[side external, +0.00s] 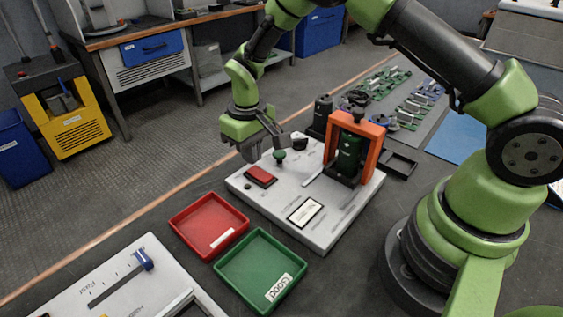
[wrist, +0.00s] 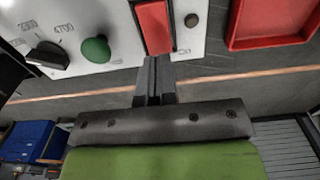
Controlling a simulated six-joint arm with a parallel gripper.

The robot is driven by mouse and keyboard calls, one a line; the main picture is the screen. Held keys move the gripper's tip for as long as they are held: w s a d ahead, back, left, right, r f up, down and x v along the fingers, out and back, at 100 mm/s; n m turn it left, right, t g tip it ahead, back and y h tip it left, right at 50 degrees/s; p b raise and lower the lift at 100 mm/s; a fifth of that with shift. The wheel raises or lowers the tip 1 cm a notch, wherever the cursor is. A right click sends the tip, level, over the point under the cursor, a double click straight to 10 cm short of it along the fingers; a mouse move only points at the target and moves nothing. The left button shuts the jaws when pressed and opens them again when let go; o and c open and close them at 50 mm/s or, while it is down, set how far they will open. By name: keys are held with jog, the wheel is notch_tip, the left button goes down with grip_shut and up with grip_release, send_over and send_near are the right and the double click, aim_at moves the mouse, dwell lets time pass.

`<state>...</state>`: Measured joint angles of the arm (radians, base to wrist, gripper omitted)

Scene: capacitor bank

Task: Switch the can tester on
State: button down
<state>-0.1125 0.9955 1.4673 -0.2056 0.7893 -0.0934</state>
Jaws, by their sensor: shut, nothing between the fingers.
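The can tester (side external: 322,226) is a white panel with an orange frame (side external: 374,150) around a dark green can (side external: 348,155). Its red rocker switch (side external: 261,176) is at the panel's left; it also shows in the wrist view (wrist: 154,25). A small dark round lamp (wrist: 191,20) sits beside the switch. A green knob (wrist: 96,49) and a black dial (wrist: 48,56) are on its other side. My gripper (wrist: 154,62) is shut and empty, its tips at the near end of the switch. I cannot tell whether they touch it.
A red tray (side external: 208,222) and a green tray (side external: 262,270) marked GOOD lie in front of the tester. Another white panel (side external: 130,285) with a blue slider is at lower left. Boards with components (side external: 390,95) lie behind.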

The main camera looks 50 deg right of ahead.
jog(key=shift+f, duration=1.15)
dwell(0.4)
jog(key=shift+r, duration=3.55)
jog(key=shift+r, duration=0.15)
notch_tip(320, 180, up, 7)
jog(key=t, duration=0.1)
send_over(253, 169)
jog(key=s, duration=0.2)
jog(key=s+d+r+m+t+y, duration=0.1)
jog(key=s+r+m+t, duration=0.1)
jog(key=s+r, duration=0.55)
jog(key=s+r+m+t+y, duration=0.1)
jog(key=s+r+t, duration=0.3)
jog(key=s, duration=0.9)
jog(key=shift+s+d+r+m, duration=0.25)
jog(key=shift+r+m, duration=0.25)
jog(key=shift+r, duration=0.2)
